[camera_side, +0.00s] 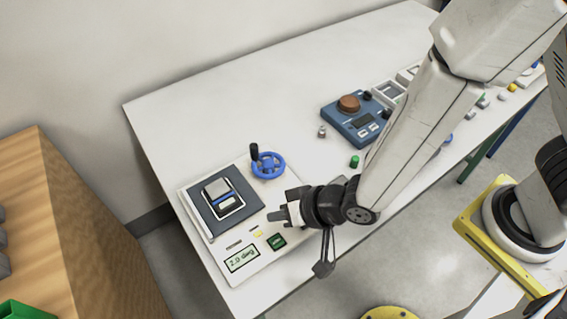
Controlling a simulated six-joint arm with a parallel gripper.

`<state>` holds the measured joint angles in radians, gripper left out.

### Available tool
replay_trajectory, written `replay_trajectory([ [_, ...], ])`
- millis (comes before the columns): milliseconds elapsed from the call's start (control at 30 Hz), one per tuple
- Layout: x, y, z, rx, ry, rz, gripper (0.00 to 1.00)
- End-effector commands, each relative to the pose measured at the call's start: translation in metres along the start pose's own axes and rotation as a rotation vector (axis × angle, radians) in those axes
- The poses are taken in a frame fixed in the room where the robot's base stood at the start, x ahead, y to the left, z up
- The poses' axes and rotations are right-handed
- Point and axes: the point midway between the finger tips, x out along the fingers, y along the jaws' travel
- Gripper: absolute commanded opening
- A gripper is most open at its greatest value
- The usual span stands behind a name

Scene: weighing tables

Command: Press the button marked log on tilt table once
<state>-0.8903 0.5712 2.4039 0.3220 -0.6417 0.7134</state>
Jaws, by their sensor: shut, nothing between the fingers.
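The tilt table (263,206) is a white panel at the near left of the white table. It carries a dark plate with a pale block (222,198), a blue handwheel (268,165) with a black knob, and a display (242,259) reading 2.0 deg. A green button (277,241) and a small yellow piece (258,233) sit right of and above the display. Their markings are too small to read, so I cannot tell which is log. My gripper (272,215) is shut and empty, over the panel just above the green button in the picture. I cannot tell its height.
A blue scale (352,125) with a brown round weight (349,103) stands farther back. A small grey weight (322,131) and a green one (354,161) are near it. My arm covers part of the table's right side. A wooden cabinet (110,230) stands left.

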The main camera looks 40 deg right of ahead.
Motion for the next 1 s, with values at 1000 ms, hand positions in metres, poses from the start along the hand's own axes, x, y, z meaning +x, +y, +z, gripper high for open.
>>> replay_trajectory([
  [1000, 0.037, 0.028, 0.027, -0.002, -0.002, 0.003, 0.00],
])
